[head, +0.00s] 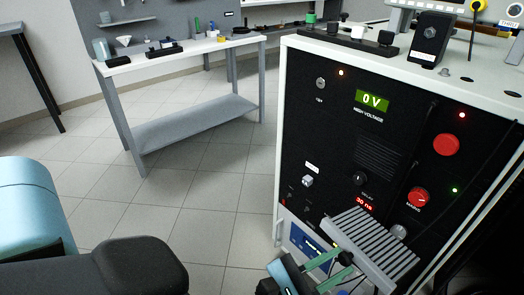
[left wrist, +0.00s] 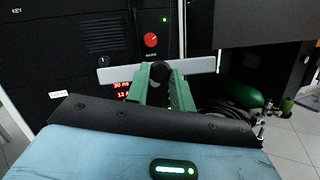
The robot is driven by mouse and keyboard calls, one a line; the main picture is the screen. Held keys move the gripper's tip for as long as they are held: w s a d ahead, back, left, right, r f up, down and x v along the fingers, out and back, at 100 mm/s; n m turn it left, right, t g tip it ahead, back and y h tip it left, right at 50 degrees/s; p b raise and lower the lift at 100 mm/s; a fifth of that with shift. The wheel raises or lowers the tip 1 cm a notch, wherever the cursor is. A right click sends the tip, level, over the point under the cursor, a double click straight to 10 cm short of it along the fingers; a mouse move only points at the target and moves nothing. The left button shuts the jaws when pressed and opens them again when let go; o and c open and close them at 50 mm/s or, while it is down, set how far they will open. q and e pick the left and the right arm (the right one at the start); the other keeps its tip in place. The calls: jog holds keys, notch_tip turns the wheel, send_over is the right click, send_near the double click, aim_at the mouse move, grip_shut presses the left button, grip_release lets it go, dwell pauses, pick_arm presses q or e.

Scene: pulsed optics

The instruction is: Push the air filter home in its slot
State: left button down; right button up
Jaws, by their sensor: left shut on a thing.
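The air filter (head: 378,240) is a light grey ribbed plate, tilted in the head view, in front of the lower part of the black rack front (head: 330,130). My left gripper (head: 338,259) is shut on the filter's dark round knob (head: 345,258). In the left wrist view the green fingers (left wrist: 166,85) close around the black knob (left wrist: 160,73), and the filter (left wrist: 204,66) shows as a pale bar across the rack. The slot cannot be made out; the filter and my gripper cover that area. My right gripper is not in view.
The rack carries a red button (head: 446,145), a red mains knob (head: 418,197) and a 0 V display (head: 372,99). A bench (head: 190,48) stands behind; the floor (head: 205,185) between is clear.

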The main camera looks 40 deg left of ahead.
pick_arm(q)
jog(key=w+a+t+y+b, duration=0.1)
jog(key=w+a+b, duration=0.1)
jog(key=a, duration=0.9)
jog(key=w+a+f+n+t+y+b, duration=0.1)
jog(key=w+a+t+b, duration=0.1)
jog(key=a, duration=1)
jog(key=shift+w+f+y, duration=0.15)
jog(key=shift+w+y, duration=0.25)
jog(key=shift+w, duration=0.15)
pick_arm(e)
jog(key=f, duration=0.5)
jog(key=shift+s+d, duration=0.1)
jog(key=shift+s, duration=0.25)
pick_arm(q)
jog(key=shift+s+a+f+b, duration=0.1)
jog(key=shift+s+b, duration=0.05)
jog(key=shift+b, duration=0.15)
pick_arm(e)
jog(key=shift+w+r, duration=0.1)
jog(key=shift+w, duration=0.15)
